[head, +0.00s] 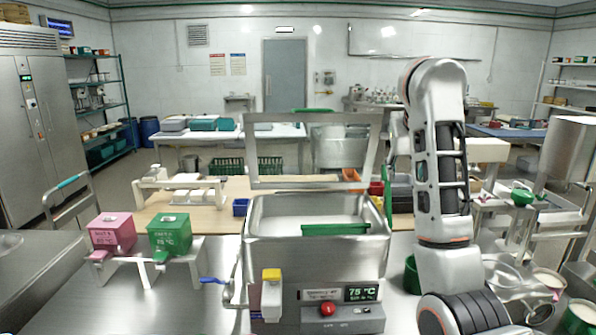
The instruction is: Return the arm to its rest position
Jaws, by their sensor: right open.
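My right arm rises along the right side of the head view and bends over at the top. My right gripper (400,186) hangs behind the upright arm link, largely hidden by it. It is open, and I see nothing held in it. The machine's display (361,293) reads 75 °C, beside a red knob (327,309). My left gripper is not in view.
Pink (113,232) and green (170,235) boxes stand on a white rack at left. A blue-handled valve (213,281) sticks out from the machine's left. Steel vessels and a cylinder (569,150) crowd the right. The steel table (130,305) is clear at front left.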

